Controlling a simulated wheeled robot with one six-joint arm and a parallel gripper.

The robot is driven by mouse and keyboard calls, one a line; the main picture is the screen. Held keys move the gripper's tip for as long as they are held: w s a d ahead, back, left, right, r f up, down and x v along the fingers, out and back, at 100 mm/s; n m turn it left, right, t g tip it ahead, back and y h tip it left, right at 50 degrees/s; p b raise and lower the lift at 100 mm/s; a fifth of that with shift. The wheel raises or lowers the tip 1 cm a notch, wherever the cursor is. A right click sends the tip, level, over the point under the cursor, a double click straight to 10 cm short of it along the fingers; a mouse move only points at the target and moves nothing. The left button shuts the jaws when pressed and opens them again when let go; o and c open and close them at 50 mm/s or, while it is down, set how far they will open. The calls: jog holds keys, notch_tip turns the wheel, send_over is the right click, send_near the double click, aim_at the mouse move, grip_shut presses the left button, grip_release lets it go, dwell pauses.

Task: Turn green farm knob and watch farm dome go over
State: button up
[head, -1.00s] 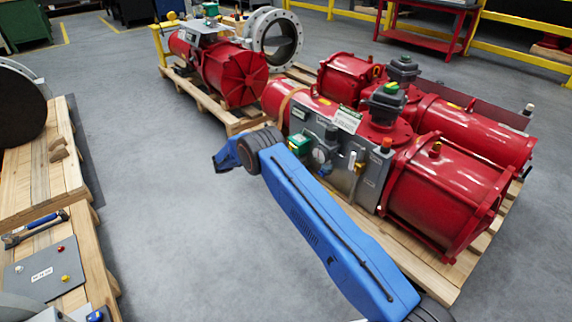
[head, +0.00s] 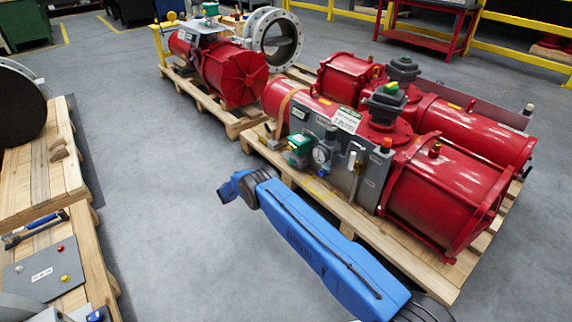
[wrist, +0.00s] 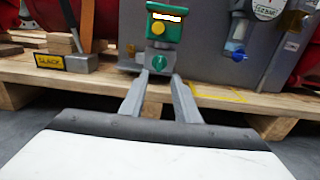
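In the wrist view a green knob (wrist: 156,61) sits low on the grey panel, under a green box with a yellow top (wrist: 165,24). The box also shows in the head view (head: 299,146). My gripper (wrist: 160,77) is open and empty. Its two fingers point at the knob, which shows just beyond and between the tips; contact is not visible. In the head view the gripper itself cannot be made out at the end of my blue arm. A dark dome with a green and yellow top (head: 390,92) stands on the near red actuator; another dark dome (head: 404,68) stands behind.
The near actuator (head: 445,195) lies on a wooden pallet (head: 400,250), whose edge runs below the knob. A gauge (head: 322,156) is beside the green box. Grey floor (head: 165,190) is clear to the left.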

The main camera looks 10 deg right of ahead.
aim_at(290, 162)
jog(key=x, duration=1.3)
grip_shut()
